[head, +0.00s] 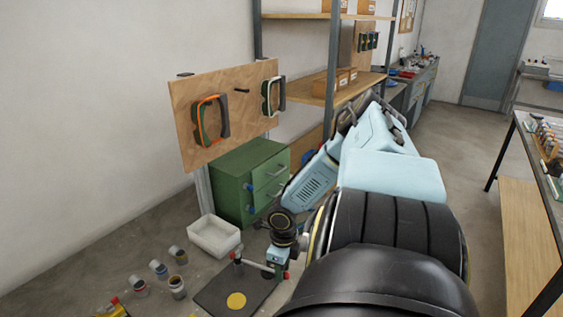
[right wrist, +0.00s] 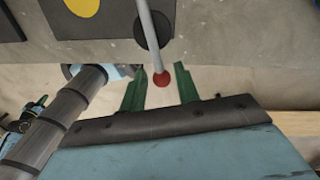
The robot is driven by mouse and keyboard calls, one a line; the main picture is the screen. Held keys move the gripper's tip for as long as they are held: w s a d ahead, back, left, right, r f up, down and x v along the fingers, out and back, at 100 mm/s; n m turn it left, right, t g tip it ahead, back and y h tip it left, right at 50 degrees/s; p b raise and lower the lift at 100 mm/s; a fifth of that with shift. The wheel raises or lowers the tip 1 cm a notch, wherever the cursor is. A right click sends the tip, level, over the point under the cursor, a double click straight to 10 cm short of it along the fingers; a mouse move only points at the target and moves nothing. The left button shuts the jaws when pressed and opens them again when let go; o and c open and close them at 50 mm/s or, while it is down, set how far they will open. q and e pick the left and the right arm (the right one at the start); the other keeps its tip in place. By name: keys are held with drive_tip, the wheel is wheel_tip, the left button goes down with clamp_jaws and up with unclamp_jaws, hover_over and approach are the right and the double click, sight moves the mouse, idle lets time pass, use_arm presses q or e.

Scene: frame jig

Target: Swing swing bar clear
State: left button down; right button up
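The swing bar (head: 257,266) is a thin grey rod with a red ball at its right end. In the head view it reaches from a short post (head: 238,262) over a dark plate (head: 215,291) with a yellow disc (head: 236,300). My right gripper (head: 284,271) is low at the bar's red-ball end. In the right wrist view the bar (right wrist: 149,35) runs down to its red ball (right wrist: 162,78). The ball appears between the two spread green fingers, with gaps on both sides; I cannot tell its depth exactly. My left gripper is not in view.
A white bin (head: 207,247) and several small cups, one of them here (head: 178,254), lie left of the plate. A green drawer cabinet (head: 232,191) and a wooden tool board (head: 190,150) stand behind. A workbench (head: 557,180) is at right.

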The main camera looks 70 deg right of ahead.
drive_tip(key=shift+w, duration=0.15)
drive_tip(key=shift+w+r, duration=0.1)
drive_tip(key=shift+r, duration=0.05)
wheel_tip(320, 180, up, 10)
drive_tip(key=p, duration=0.6)
drive_tip(key=shift+a+f, duration=0.1)
drive_tip(key=shift+f, duration=0.1)
